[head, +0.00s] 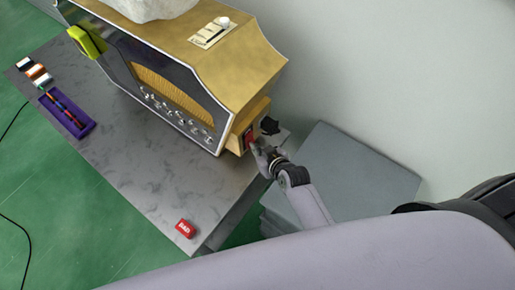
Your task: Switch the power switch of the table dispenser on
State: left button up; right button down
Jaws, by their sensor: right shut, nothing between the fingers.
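The table dispenser (215,60) is a gold box with a dark front panel and a row of silver knobs, standing on a grey table. A red power switch (250,138) sits on a small gold box on its right side. My right gripper (259,148) is shut and empty, with its fingertips at the red switch. They partly cover it, so I cannot tell whether they touch it or which way it is set. My left gripper is not in view.
The grey table (130,165) has bare room in front of the dispenser. A purple tray (88,129), small coloured blocks (38,73) and a red block (185,228) lie on it. A grey box (350,175) stands at right, near the wall.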

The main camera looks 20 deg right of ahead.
jog(key=shift+w+a+f+b, duration=0.1)
jog(key=shift+w+f+b, duration=0.25)
jog(key=shift+w, duration=0.1)
dwell(0.3)
jog(key=p+v, duration=0.8)
jog(key=v, duration=0.1)
dwell(0.5)
jog(key=shift+f, duration=0.1)
dwell(0.4)
